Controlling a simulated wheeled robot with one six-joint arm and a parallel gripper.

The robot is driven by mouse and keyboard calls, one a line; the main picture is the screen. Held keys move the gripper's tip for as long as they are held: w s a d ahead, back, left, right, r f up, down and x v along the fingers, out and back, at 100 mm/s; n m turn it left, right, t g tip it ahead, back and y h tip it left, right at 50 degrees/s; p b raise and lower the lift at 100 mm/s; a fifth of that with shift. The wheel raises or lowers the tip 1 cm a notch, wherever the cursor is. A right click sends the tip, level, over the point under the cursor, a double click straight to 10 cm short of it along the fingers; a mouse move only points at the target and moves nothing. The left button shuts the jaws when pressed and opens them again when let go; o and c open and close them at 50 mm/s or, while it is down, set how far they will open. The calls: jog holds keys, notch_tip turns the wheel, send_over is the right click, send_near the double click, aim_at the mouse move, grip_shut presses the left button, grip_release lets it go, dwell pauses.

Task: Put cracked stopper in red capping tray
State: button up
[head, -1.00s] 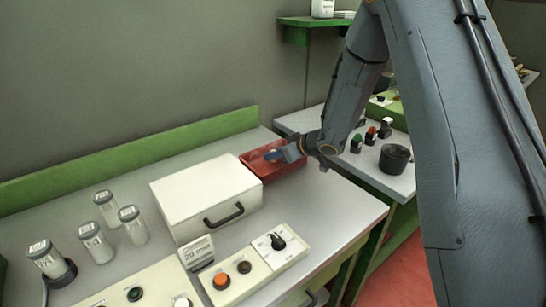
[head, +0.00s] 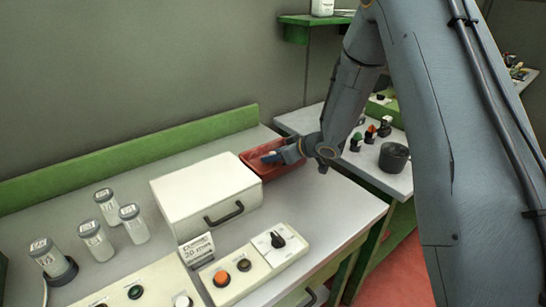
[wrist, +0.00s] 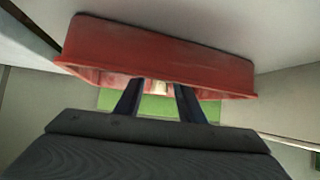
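The red capping tray (head: 252,158) stands on the bench behind and to the right of the white box. In the wrist view the red tray (wrist: 160,48) spans the area beyond my fingers. My gripper (head: 270,157) is over the tray, its fingertips at or inside the opening. In the wrist view the fingers of my gripper (wrist: 160,90) stand apart. A small pale piece (wrist: 159,86) shows in the gap, with space on both sides; it may be the cracked stopper, but any crack is too small to see. The tray's inside is mostly hidden.
A white box with a dark handle (head: 205,195) stands just left of the tray. Several capped jars (head: 95,240) stand at the left. A control panel with knobs (head: 243,263) lies in front. A dark pot (head: 394,158) sits on the side bench.

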jog(key=s+d+r+m+h+b, duration=0.1)
jog(key=s+d+r+m+h, duration=0.15)
jog(key=s+d+r, duration=0.35)
jog(key=s+d+r+m+h, duration=0.1)
jog(key=s+d+h, duration=0.25)
jog(key=d, duration=0.45)
jog(key=s+d+m+g+h, duration=0.1)
jog(key=s, duration=0.4)
jog(key=s+d+m+g+h, duration=0.1)
jog(key=s, duration=0.4)
jog(key=s+d+f+m+g, duration=0.1)
jog(key=s+m, duration=0.1)
jog(key=s, duration=0.2)
jog(key=shift+s+d+f+g+h, duration=0.1)
jog(key=shift+s+d+g+h, duration=0.15)
jog(key=shift+s+g+h, duration=0.15)
jog(key=s+a+m+g, duration=0.1)
jog(key=s+a+g, duration=0.2)
jog(key=s, duration=0.8)
jog(key=shift+f+y, duration=0.2)
jog(key=shift+y, duration=0.2)
jog(key=shift+s+m, duration=0.15)
jog(key=shift+m, duration=0.1)
